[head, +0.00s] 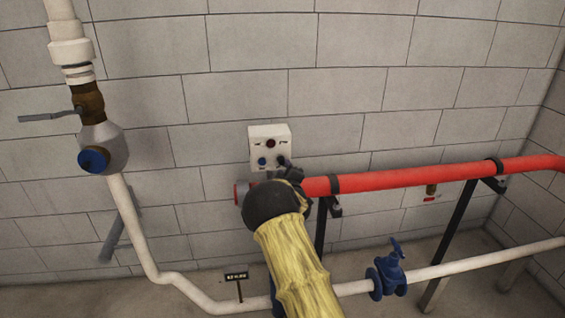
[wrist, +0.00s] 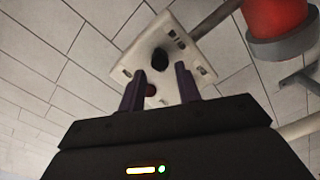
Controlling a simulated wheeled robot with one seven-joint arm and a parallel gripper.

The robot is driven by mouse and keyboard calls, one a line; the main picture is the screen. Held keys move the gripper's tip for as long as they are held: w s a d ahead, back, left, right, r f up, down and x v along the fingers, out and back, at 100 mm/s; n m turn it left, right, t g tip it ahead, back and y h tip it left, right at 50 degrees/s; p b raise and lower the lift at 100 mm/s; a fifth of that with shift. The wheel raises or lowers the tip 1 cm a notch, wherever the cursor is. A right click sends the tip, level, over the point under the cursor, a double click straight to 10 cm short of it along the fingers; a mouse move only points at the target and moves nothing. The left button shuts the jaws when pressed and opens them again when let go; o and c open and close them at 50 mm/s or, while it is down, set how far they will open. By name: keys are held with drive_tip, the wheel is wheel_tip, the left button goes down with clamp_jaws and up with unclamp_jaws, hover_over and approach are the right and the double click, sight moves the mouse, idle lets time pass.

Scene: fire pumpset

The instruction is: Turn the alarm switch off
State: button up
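A small white control box (head: 258,131) is fixed to the block wall, with a dark red lamp at its top, a blue knob (head: 262,161) lower left and a dark knob (head: 282,160) lower right. Which of these is the alarm switch I cannot read. My gripper (head: 290,172) is at the box's lower right, partly covering it. In the wrist view the box's face (wrist: 183,27) looks tilted. My gripper (wrist: 160,72) is open there, its two dark fingers apart and pointing at the face. A black knob (wrist: 160,58) shows just beyond the fingertips; contact cannot be told. A reddish lamp shows between the fingers.
A red pipe (head: 410,177) runs along the wall just below and right of the box, close to my gripper. A white pipe with a blue valve (head: 388,272) runs lower. A white vertical pipe with a lever valve (head: 103,147) stands left.

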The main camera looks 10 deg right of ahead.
sight(282, 162)
drive_tip(key=shift+w+p, duration=0.5)
drive_tip(key=shift+w, duration=1.75)
clamp_jaws()
